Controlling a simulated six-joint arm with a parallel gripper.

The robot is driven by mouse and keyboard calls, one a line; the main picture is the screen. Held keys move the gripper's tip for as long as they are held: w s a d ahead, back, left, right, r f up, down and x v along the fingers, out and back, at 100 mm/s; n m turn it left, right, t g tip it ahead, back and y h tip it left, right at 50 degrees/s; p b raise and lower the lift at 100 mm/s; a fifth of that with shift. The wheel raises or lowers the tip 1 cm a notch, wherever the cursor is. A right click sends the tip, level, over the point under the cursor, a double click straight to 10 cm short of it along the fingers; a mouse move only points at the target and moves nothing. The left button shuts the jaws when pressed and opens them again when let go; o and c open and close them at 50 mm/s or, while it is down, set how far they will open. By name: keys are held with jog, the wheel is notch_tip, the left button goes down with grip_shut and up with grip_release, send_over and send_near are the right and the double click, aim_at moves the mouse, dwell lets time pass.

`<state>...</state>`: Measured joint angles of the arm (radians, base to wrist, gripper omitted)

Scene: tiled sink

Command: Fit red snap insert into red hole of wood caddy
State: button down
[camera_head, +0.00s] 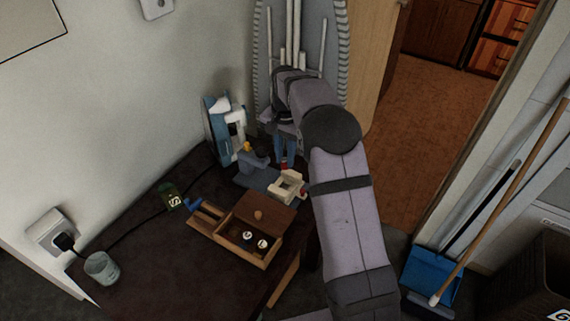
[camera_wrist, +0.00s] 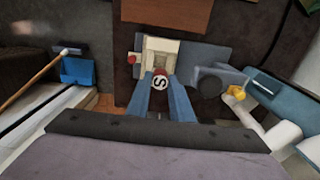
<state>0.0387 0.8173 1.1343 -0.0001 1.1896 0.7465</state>
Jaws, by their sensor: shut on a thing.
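My gripper (camera_head: 286,152) has blue fingers shut on the red snap insert (camera_head: 284,164). In the wrist view the insert (camera_wrist: 160,81), with a white round face marked S, sits between the fingertips (camera_wrist: 164,88). Near it is a pale, cream wood-like block (camera_head: 288,187) with a square opening, which also shows in the wrist view (camera_wrist: 160,48). From above, the insert overlaps the block's near edge; I cannot tell whether they touch. A brown wooden box (camera_head: 222,229) with a knobbed lid holds white-faced round pieces. I cannot make out a red hole.
A grey-blue base (camera_head: 255,178) lies beside the cream block. A blue and white appliance (camera_head: 222,130) stands behind, at the wall. A glass (camera_head: 102,267) and a green S-marked item (camera_head: 171,196) are at the left. The dark tabletop (camera_head: 170,265) is clear at the front.

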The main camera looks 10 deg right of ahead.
jog(key=s+a+r+n, duration=0.2)
jog(key=a+r, duration=0.1)
jog(key=a, duration=0.5)
jog(key=s+a+r+n, duration=0.2)
jog(key=a, duration=0.6)
jog(key=s+a+f+n, duration=0.1)
jog(key=s+f+n, duration=0.2)
jog(key=n, duration=0.4)
jog(key=s+a+f+n+p, duration=0.1)
jog(key=s+f+n, duration=0.1)
jog(key=s+n, duration=0.2)
jog(key=shift+s+a+f+n, duration=0.35)
jog(key=shift+f+n, duration=0.05)
jog(key=shift+n, duration=1.1)
jog(key=shift+f, duration=0.1)
jog(key=shift+f+p, duration=0.9)
jog(key=shift+f, duration=4)
jog(key=shift+f, duration=0.1)
